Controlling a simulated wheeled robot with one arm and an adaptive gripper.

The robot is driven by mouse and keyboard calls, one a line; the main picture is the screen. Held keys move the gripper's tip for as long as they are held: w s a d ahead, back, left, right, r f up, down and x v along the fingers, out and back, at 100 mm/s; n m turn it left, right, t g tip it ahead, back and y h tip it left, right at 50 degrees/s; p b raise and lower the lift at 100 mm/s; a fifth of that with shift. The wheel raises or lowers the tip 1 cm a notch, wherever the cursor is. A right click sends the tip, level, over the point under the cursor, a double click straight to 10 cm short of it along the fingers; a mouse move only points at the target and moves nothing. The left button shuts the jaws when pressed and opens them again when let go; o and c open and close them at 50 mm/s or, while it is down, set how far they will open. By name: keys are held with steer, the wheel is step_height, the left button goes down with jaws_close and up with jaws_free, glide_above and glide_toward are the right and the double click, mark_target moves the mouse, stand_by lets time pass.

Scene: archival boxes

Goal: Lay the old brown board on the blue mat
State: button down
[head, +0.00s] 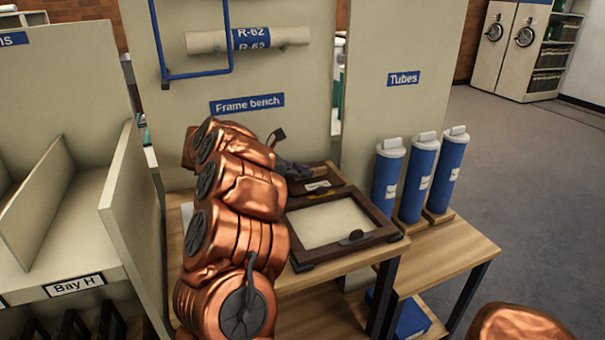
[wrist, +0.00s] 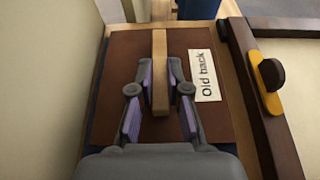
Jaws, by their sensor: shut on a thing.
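The old brown board (wrist: 112,60) is a flat dark brown panel with a pale wooden grip bar (wrist: 160,50) and a white label reading "Old back" (wrist: 205,75). My gripper (wrist: 161,78) is shut on the grip bar, one finger on each side. In the head view my gripper (head: 290,168) is at the back of the bench, and the board (head: 335,178) shows partly beyond it. I cannot tell whether board and mat touch.
A dark wooden frame (head: 385,229) with a pale inside and a black turn-button lies just in front of the board. Several blue tubes (head: 387,170) stand to the right. The upright back panel (wrist: 45,80) is close on the board's left in the wrist view.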

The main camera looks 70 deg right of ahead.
steer(key=shift+w+d+f, duration=0.15)
steer(key=shift+f, duration=0.2)
steer(key=shift+f, duration=0.15)
steer(key=c, duration=1.1)
jaws_free()
steer(key=shift+c, duration=0.2)
steer(key=shift+r, duration=0.2)
steer(key=shift+v, duration=3.75)
